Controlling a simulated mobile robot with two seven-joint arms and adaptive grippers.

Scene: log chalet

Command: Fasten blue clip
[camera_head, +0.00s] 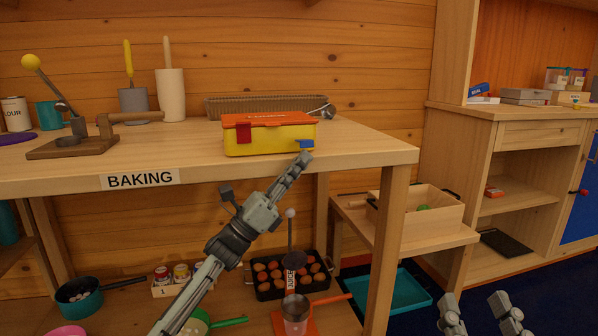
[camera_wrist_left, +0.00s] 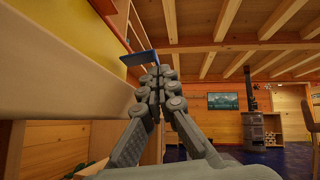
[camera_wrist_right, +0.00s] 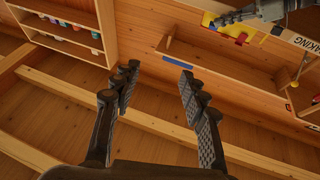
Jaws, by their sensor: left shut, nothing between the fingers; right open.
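A yellow lunch box (camera_head: 262,141) with an orange lid (camera_head: 262,119) sits near the front edge of the baking table. The lid looks closed. A red clip (camera_head: 244,133) lies flat on the left of its front. The blue clip (camera_head: 306,144) on the right appears to stick out from the front; it also shows as a blue plate in the left wrist view (camera_wrist_left: 138,57). My left gripper (camera_head: 303,158) is shut and empty, its tips just below the blue clip; I cannot tell if they touch. My right gripper (camera_head: 474,297) is open and empty, low at the right.
A wicker basket (camera_head: 240,104) stands behind the box, with a wooden press (camera_head: 75,140) at the left. A lower side table with a wooden crate (camera_head: 437,214) stands to the right.

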